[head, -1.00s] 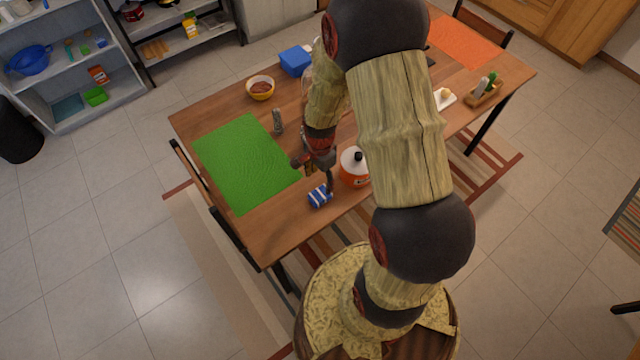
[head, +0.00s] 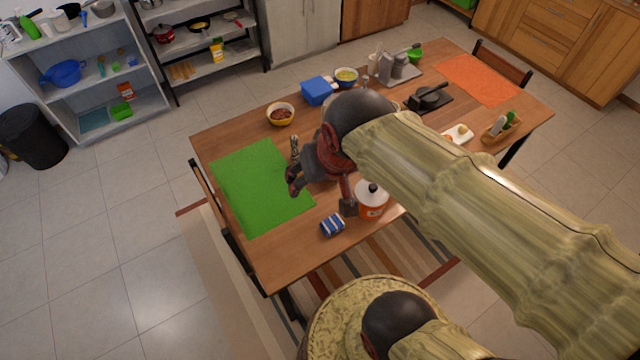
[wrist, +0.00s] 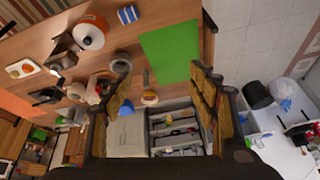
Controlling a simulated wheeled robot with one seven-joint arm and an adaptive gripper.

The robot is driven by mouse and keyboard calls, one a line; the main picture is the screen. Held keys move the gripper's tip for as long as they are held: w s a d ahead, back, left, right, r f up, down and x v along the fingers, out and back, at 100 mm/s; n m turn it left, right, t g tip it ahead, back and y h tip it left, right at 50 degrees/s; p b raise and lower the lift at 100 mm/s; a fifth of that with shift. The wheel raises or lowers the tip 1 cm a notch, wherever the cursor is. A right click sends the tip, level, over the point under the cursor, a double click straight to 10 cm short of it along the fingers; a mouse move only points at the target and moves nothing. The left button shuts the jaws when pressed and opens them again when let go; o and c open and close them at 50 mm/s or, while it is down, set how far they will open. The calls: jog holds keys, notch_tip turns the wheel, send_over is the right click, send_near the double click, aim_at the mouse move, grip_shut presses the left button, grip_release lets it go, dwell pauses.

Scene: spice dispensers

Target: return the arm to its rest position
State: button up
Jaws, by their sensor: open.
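My gripper (head: 320,196) is open and empty above the table, left of the orange and white pot (head: 372,204) in the head view. In the wrist view its two fingers (wrist: 160,68) stand wide apart with nothing held between them. My arm reaches in from the right of the head view and hides part of the table. A blue and white packet (head: 332,225) lies on the table near its front edge, apart from the gripper. A grey grinder-like dispenser (head: 294,146) stands beside the green mat (head: 258,190).
Shelves (head: 140,103) stand behind. Open floor (head: 110,240) lies left of the table.

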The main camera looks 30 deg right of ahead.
jog(key=s+r+n, duration=0.1)
jog(key=s+a+r+n, duration=0.1)
jog(key=s, duration=0.1)
jog(key=shift+s+r+t, duration=0.2)
jog(key=shift+t, duration=0.1)
jog(key=shift+f, duration=0.1)
notch_tip(320, 180, down, 5)
jog(key=b, duration=0.5)
dwell(0.5)
